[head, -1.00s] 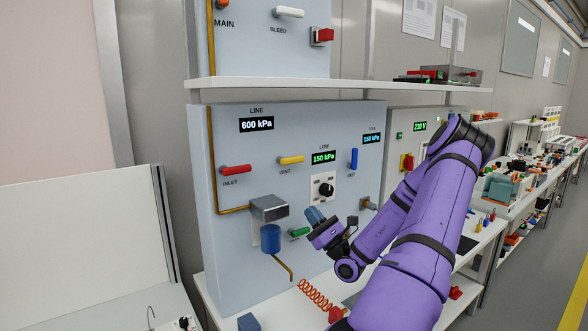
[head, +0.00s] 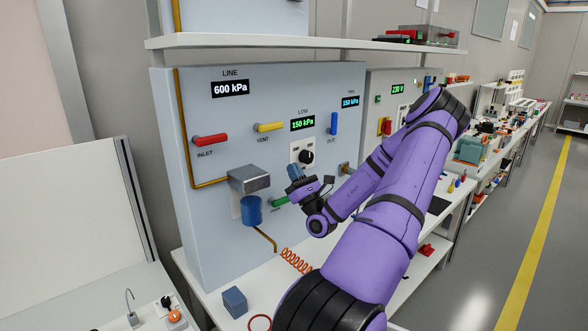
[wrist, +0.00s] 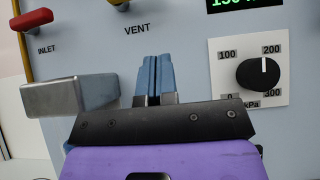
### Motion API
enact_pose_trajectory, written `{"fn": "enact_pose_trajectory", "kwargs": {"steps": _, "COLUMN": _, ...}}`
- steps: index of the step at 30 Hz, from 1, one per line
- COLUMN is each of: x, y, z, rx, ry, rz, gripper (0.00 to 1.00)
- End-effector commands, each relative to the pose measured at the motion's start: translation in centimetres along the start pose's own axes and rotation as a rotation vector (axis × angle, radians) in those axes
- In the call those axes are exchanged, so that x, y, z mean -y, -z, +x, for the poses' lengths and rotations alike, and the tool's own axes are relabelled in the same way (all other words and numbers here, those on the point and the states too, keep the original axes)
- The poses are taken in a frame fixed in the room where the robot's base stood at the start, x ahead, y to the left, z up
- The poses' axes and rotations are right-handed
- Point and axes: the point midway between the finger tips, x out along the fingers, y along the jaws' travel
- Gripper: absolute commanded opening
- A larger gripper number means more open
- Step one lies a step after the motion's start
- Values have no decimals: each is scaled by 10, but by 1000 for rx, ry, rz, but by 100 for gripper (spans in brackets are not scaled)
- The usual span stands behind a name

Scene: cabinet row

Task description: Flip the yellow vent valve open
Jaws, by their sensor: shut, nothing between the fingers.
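The yellow vent valve handle (head: 270,127) lies level on the grey panel (head: 215,115), above its VENT label. Only the lower end of the yellow handle (wrist: 117,4) shows at the top edge of the wrist view. My gripper (head: 294,172) is in front of the panel, below and to the right of the vent handle and apart from it. In the wrist view its blue fingers (wrist: 153,62) are together and empty, pointing up below and to the right of the VENT label.
The red inlet handle (head: 211,140) is left of the vent handle. A grey metal block (head: 249,179) with a blue bowl (head: 251,210) juts out below. A black pressure knob (head: 306,157) and a blue OUT handle (head: 334,124) are to the right. A shelf (head: 300,42) overhangs the panel.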

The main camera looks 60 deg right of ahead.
Motion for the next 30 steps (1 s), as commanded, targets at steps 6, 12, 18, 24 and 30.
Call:
{"fn": "enact_pose_trajectory", "kwargs": {"steps": 6, "x": 0, "y": 0, "z": 42, "rx": 1, "ry": -1, "rz": -2, "gripper": 0}}
{"fn": "enact_pose_trajectory", "kwargs": {"steps": 12, "x": 0, "y": -3, "z": 76, "rx": 1, "ry": -1, "rz": -2, "gripper": 0}}
{"fn": "enact_pose_trajectory", "kwargs": {"steps": 18, "x": 0, "y": -22, "z": 93, "rx": 0, "ry": -1, "rz": -2, "gripper": 0}}
{"fn": "enact_pose_trajectory", "kwargs": {"steps": 24, "x": 0, "y": -28, "z": 100, "rx": -1, "ry": 0, "rz": 0, "gripper": 0}}
{"fn": "enact_pose_trajectory", "kwargs": {"steps": 30, "x": 0, "y": -28, "z": 100, "rx": -1, "ry": 0, "rz": 0, "gripper": 0}}
